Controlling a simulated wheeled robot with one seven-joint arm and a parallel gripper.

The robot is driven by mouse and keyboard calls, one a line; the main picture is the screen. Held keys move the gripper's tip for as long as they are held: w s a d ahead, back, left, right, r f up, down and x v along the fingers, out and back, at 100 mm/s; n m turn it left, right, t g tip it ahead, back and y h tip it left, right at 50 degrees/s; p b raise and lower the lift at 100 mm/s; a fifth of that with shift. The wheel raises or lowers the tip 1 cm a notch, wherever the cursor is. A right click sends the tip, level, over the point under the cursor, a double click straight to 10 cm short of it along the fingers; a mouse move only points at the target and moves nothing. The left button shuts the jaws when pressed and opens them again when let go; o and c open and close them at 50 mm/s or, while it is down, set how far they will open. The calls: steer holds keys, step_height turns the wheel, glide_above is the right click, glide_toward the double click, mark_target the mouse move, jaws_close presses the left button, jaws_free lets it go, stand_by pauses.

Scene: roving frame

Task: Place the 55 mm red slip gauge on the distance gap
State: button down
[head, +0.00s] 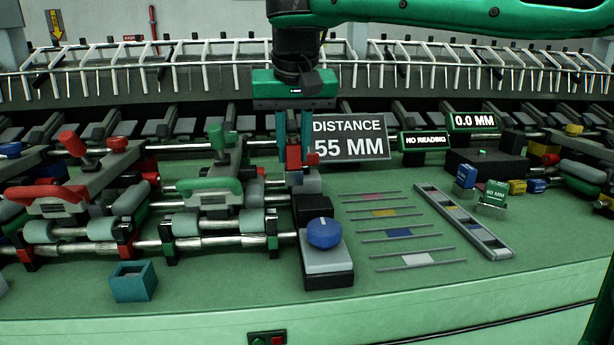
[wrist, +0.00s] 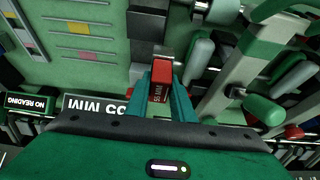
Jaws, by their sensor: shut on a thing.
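The red slip gauge (wrist: 159,88) is between the two teal fingers of my gripper (wrist: 161,100) in the wrist view, with a "55 MM" label on its face. In the head view my gripper (head: 294,150) points down, with the red gauge (head: 296,160) at its fingertips. The gauge is just above or against a grey block (head: 309,183); I cannot tell whether they touch. A black block (head: 312,208) and a blue knob (head: 324,233) on a grey base stand in front. The gap itself is not clearly visible. A sign (head: 348,137) behind reads "DISTANCE 55 MM".
Rollers and a green-handled clamp (head: 210,190) stand close on the left. A teal open box (head: 134,281) sits at the front left. Flat coloured strips (head: 398,233) and a grey rail (head: 463,222) lie to the right. Small blocks, including a green one (head: 495,192), stand beyond.

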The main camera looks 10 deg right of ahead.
steer(key=shift+w+d+f, duration=0.55)
steer(key=shift+d+f, duration=0.1)
steer(key=shift+f, duration=0.5)
steer(key=shift+w+d+f, duration=0.6)
steer(key=shift+f, duration=0.6)
steer(key=shift+w+d+f, duration=0.55)
steer(key=shift+d+f, duration=0.1)
steer(key=shift+f, duration=0.5)
steer(key=c, duration=1.5)
jaws_free()
steer(key=shift+f, duration=0.1)
steer(key=shift+c, duration=0.2)
steer(key=v, duration=1.2)
